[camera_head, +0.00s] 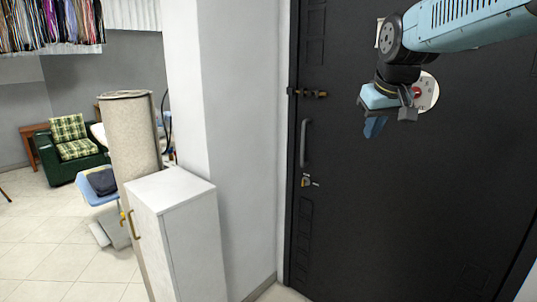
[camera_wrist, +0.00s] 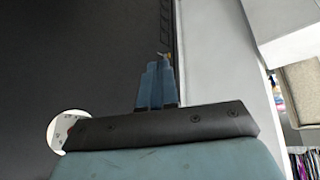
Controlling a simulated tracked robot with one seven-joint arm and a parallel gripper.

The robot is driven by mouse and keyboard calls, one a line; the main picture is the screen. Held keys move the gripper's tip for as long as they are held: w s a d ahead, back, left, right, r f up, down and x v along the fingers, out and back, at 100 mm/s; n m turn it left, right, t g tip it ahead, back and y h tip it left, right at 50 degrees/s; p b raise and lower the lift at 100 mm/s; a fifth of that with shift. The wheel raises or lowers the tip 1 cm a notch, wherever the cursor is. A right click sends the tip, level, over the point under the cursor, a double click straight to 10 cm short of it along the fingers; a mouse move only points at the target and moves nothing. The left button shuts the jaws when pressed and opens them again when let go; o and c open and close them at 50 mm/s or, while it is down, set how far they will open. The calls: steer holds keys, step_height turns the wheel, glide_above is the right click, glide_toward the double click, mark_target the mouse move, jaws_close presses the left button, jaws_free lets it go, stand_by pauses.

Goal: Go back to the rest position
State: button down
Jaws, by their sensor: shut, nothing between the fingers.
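My gripper (camera_head: 374,128) is at the upper right in the head view, in front of the dark door (camera_head: 420,190). Its blue fingers point down and are closed together with nothing between them. In the wrist view the fingers (camera_wrist: 157,82) lie side by side against the dark door surface (camera_wrist: 70,50). My arm reaches in from the top right corner. A round white plate with a red spot (camera_head: 428,92) is on the door, partly hidden behind my gripper.
The door has a vertical handle (camera_head: 304,143), a latch (camera_head: 308,93) and a lock with a key (camera_head: 307,182). A white cabinet (camera_head: 175,230) stands left of a white wall column (camera_head: 240,130). Further left are a beige roll (camera_head: 132,150), a green armchair (camera_head: 70,145) and hanging clothes (camera_head: 50,22).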

steer(key=s+f+m, duration=0.1)
steer(key=s+f, duration=0.4)
steer(key=s, duration=0.3)
steer(key=s+f+m, duration=0.1)
steer(key=s+f, duration=0.4)
steer(key=s, duration=0.4)
steer(key=shift+s, duration=0.2)
steer(key=c, duration=1.8)
jaws_free()
steer(key=shift+a, duration=0.1)
steer(key=shift+c, duration=0.2)
